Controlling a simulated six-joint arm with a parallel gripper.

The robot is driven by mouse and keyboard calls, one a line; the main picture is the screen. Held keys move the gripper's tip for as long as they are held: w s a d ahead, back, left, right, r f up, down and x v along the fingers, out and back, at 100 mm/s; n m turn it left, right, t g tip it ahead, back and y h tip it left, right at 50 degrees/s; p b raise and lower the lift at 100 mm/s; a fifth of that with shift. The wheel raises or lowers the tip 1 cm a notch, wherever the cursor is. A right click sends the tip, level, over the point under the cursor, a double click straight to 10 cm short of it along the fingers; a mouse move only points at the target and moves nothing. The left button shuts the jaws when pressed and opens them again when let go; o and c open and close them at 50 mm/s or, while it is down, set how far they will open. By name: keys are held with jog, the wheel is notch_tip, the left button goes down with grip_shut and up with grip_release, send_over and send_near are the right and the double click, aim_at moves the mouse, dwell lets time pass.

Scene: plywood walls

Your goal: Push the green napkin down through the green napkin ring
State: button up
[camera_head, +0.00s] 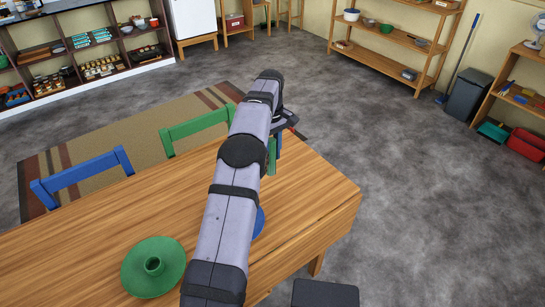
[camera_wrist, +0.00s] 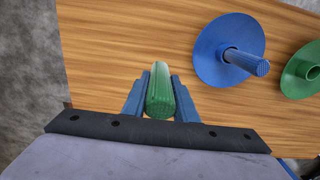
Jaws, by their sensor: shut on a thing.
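My gripper (camera_wrist: 160,82) is shut on the green napkin (camera_wrist: 160,92), a rolled cylinder between its two blue fingers in the wrist view. In the head view a green piece of the napkin (camera_head: 272,157) shows beside my arm, near the table's far right side. The green napkin ring (camera_head: 153,265) stands upright and empty on a green plate (camera_head: 137,280) at the table's front left. The ring (camera_wrist: 313,73) and plate (camera_wrist: 293,80) are cut off at the right edge of the wrist view. The held napkin is well apart from the ring.
A blue plate (camera_wrist: 208,66) with a blue rolled napkin (camera_wrist: 246,61) standing on it lies between my gripper and the green plate. My arm mostly hides it in the head view. Blue (camera_head: 85,178) and green (camera_head: 195,129) chairs line the wooden table's (camera_head: 75,245) far edge.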

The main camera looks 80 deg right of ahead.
jog(key=w+a+r+n+p, duration=0.1)
jog(key=w+r+n+p, duration=0.45)
jog(key=w, duration=0.95)
jog(key=w+a+r+n+p, duration=0.1)
jog(key=w+a+r+p, duration=0.1)
jog(key=w+a+r, duration=0.35)
jog(key=w+a+r+n+p, duration=0.1)
jog(key=w+a+r+p, duration=0.15)
jog(key=w+a, duration=0.6)
jog(key=w+a+n+p, duration=0.2)
jog(key=w+a, duration=0.4)
jog(key=a, duration=0.4)
jog(key=s+a+f+n+p, duration=0.2)
jog(key=s+a+f, duration=0.8)
jog(key=a+f, duration=0.3)
jog(key=shift+n, duration=0.25)
jog(key=w+d, duration=0.1)
jog(key=w+f, duration=0.1)
jog(key=w+d, duration=0.1)
jog(key=w, duration=0.1)
jog(key=shift+w+d+f+b, duration=0.1)
jog(key=shift+d+f+b, duration=0.05)
jog(key=shift+d+b, duration=0.2)
jog(key=shift+f, duration=0.1)
